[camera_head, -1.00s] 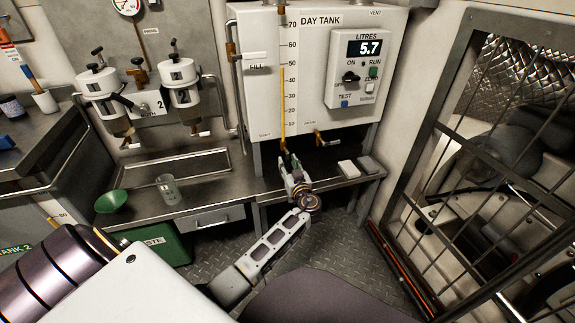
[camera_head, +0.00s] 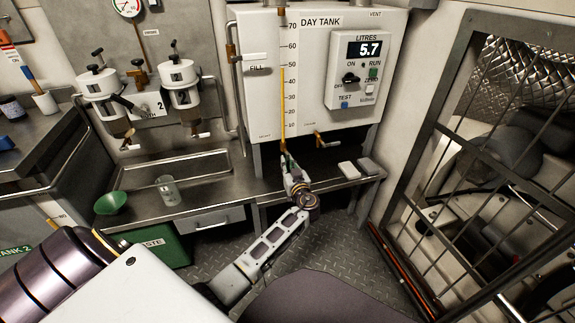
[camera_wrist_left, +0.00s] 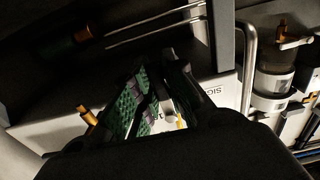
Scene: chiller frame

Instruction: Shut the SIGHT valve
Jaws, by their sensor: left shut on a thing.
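The SIGHT valve (camera_head: 284,146) is at the foot of the yellow sight tube (camera_head: 283,100) on the white day tank (camera_head: 257,88). My left gripper (camera_head: 286,160) reaches up to it from below, and its fingers are shut on the valve's handle. In the left wrist view, the green-padded fingers of my left gripper (camera_wrist_left: 155,108) are at the tank's edge, beside a partly covered label reading "SIG" (camera_wrist_left: 212,90). A small yellow-orange part (camera_wrist_left: 181,122) shows by the fingers. Most of the handle is hidden, so its angle cannot be told. My right gripper is out of view.
Another orange-handled valve (camera_head: 325,140) is close by on the right under the tank. Below is a steel bench (camera_head: 240,190) with a glass beaker (camera_head: 168,188) and a green funnel (camera_head: 111,202). A barred cage door (camera_head: 440,135) stands at the right.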

